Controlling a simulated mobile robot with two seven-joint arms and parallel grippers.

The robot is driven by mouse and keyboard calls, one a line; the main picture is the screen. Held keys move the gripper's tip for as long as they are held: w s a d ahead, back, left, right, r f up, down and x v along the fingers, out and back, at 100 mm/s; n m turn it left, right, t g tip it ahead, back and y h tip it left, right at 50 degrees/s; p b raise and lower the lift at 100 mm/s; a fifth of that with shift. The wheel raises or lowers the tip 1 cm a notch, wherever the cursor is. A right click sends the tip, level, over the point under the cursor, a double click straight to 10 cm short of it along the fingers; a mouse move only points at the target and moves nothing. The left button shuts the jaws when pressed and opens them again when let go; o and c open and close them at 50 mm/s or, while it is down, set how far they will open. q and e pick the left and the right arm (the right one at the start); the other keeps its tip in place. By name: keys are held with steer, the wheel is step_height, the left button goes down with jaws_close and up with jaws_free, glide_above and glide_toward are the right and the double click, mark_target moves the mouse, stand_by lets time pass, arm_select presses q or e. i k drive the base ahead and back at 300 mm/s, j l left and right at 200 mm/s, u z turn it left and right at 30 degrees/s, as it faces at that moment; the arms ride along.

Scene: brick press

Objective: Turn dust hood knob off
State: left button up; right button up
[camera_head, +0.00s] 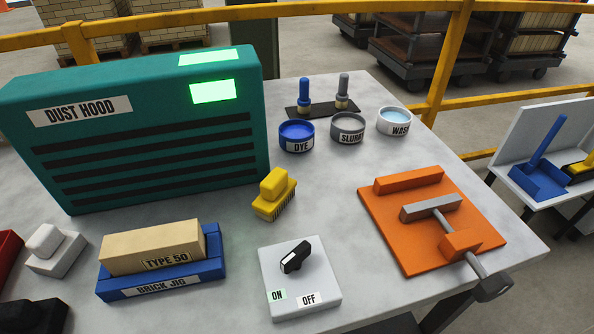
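The dust hood knob (295,257) is black with a white mark on one end. It sits on a light grey switch plate (318,285) at the front middle of the table. The white OFF label (308,299) is to the right of that. The teal dust hood (150,95) stands at the back left, with a bright green lit panel (212,92) on its front. Neither of my grippers is in view.
A yellow brush (274,194) lies just behind the switch plate. A blue brick jig (160,283) holding a tan brick (150,248) is to the left. An orange clamp plate (400,230) is to the right. Dye, slurry and wash pots (347,128) stand behind.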

mark_target(292, 261)
steer(key=i+l+u, duration=0.1)
steer(key=u, duration=0.25)
steer(key=l+u, duration=0.2)
steer(key=u, duration=0.15)
steer(key=i+l+u, duration=0.1)
steer(key=l+u, duration=0.25)
steer(key=i+j, duration=0.05)
steer(key=j, duration=0.05)
